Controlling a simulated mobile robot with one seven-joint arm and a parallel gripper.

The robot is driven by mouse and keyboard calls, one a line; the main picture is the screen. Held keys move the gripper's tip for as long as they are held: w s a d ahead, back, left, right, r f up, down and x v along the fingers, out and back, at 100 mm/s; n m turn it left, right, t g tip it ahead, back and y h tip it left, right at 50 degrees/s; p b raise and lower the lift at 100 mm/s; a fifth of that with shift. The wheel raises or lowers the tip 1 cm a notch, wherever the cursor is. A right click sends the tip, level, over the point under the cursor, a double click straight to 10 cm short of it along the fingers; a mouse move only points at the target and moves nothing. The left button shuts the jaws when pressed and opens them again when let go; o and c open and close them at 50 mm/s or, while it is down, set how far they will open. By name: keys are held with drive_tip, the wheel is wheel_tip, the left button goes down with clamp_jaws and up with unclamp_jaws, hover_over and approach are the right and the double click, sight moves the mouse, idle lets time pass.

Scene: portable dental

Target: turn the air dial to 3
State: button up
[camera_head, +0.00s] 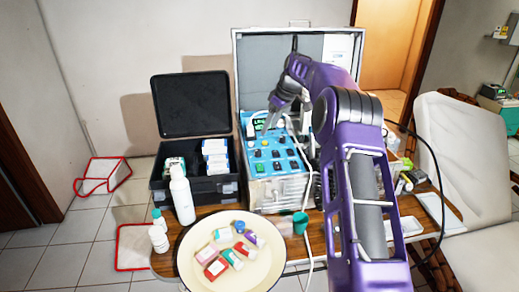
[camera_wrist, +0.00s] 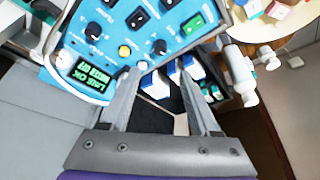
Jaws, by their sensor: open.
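The blue control panel (camera_head: 268,157) of the dental unit stands on the table, with several dark knobs, a yellow button and a small green-lit display. It fills the top of the wrist view (camera_wrist: 113,12). Several black knobs show there, including one knob (camera_wrist: 160,47) near the fingers and another knob (camera_wrist: 137,19) farther up. The labels are too small to tell which is the air dial. In the head view my gripper (camera_head: 271,115) is over the panel's upper part.
An open black case (camera_head: 190,105) holding boxes stands left of the unit. A white bottle (camera_head: 182,194) and a round cream tray (camera_head: 265,268) with small boxes are in front. A pale hose hangs on the unit's right. A pale chair (camera_head: 465,140) is at right.

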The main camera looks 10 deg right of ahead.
sight(258, 150)
drive_tip(key=x, duration=1.2)
clamp_jaws()
